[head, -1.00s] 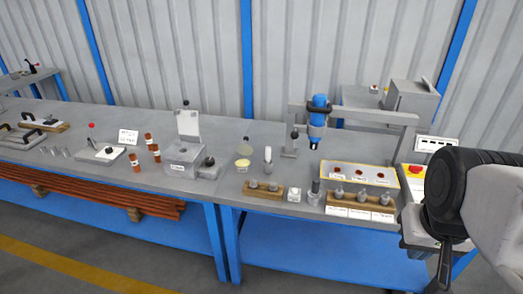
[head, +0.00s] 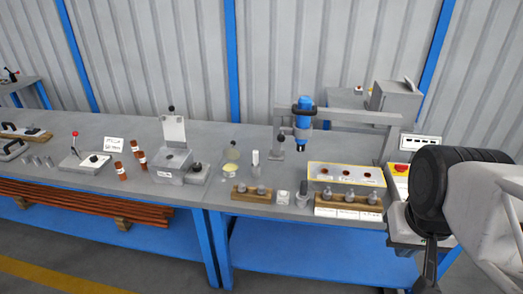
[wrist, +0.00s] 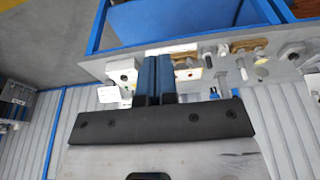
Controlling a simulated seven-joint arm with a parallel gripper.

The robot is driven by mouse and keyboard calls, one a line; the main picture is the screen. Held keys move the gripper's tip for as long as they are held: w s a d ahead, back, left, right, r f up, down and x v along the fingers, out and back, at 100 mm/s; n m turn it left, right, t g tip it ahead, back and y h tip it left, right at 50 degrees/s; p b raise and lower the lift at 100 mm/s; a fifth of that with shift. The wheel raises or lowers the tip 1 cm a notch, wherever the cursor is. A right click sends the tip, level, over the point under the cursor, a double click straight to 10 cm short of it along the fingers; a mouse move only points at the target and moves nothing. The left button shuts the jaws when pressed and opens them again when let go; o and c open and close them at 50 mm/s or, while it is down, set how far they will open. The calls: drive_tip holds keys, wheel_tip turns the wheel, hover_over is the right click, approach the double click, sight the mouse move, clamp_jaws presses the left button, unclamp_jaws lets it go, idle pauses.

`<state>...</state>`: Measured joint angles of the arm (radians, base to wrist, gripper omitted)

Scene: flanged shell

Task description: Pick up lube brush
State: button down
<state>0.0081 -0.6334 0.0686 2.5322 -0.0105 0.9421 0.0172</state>
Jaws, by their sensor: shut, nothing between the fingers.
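I cannot clearly make out a lube brush. A glass vessel with yellow contents (head: 230,168) stands mid-bench in the head view. A small upright piece with a white top (head: 255,160) stands just right of it; it may be the brush, but it is too small to tell. My gripper (head: 429,272) hangs at the right end of the bench, well away from both. The wrist view shows its two blue-dark fingers (wrist: 154,78) side by side, shut and empty. They cover part of the bench behind them.
A blue tool on a stand (head: 303,115) rises behind the yellow-edged panel (head: 345,175). Wooden holders with pegs (head: 250,196) line the front edge. An emergency button (head: 402,168) is near my arm.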

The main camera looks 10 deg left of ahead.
idle(0.4)
drive_tip(key=c, duration=0.9)
unclamp_jaws()
drive_tip(key=shift+o, duration=0.2)
